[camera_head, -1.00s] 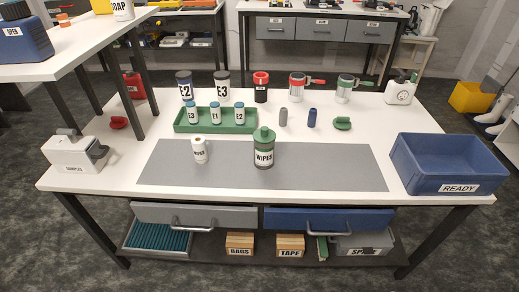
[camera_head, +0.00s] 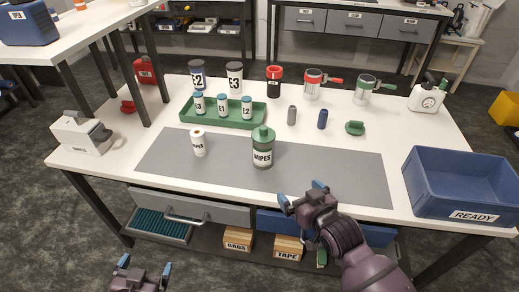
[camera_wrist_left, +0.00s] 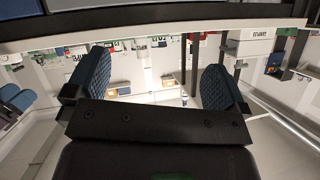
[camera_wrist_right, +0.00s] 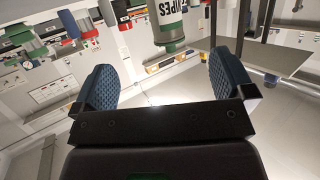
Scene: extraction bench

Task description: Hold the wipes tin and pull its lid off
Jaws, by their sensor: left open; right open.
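The wipes tin (camera_head: 263,155) stands upright on the grey mat, a dark can with a white WIPES label and a green lid (camera_head: 263,134) on top. My right gripper (camera_head: 302,192) is open and empty, in front and to the right of the tin, near the table's front edge. My left gripper (camera_head: 142,266) is open and empty, low at the bottom of the head view, in front of the table and well away from the tin.
A white labelled roll or bottle (camera_head: 198,143) stands left of the tin on the mat (camera_head: 330,180). Behind are a green tray (camera_head: 240,121) with several small bottles, a grey cylinder (camera_head: 292,116) and a blue one (camera_head: 323,119). A blue READY crate (camera_head: 465,205) is at right.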

